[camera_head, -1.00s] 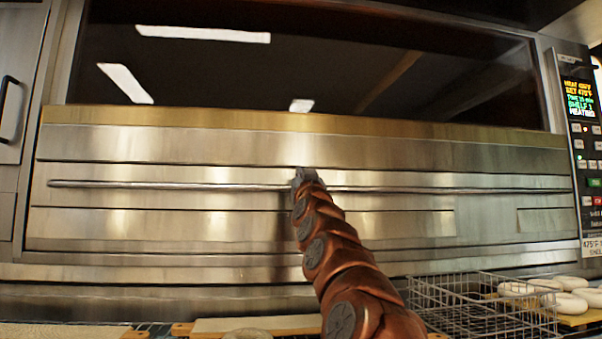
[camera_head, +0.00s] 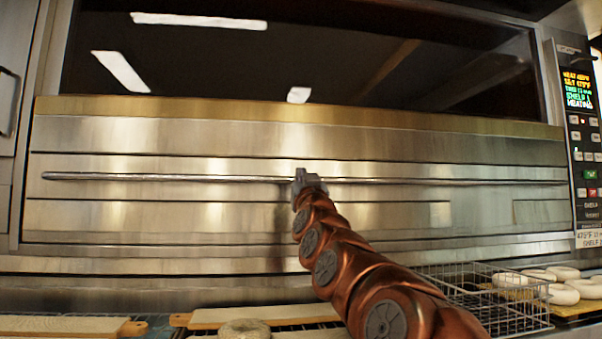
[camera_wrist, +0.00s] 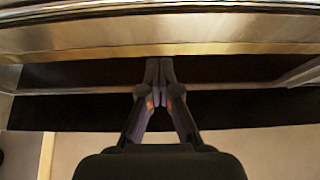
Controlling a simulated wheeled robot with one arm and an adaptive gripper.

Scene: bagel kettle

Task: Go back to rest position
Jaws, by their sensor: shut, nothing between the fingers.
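My gripper (camera_head: 306,180) is in front of the steel oven front (camera_head: 110,140) in the head view, its tip overlapping the long horizontal bar (camera_head: 150,177). In the wrist view my gripper (camera_wrist: 159,72) has its two fingers together with nothing between them. The bar (camera_wrist: 230,88) passes behind the fingertips there. I cannot tell whether the fingertips touch the bar.
A wire basket (camera_head: 490,298) stands at the lower right, with several pale bagels (camera_head: 562,292) beside it. Boards (camera_head: 60,326) and another bagel (camera_head: 244,329) lie along the bottom edge. A lit control panel (camera_head: 580,120) is at the far right.

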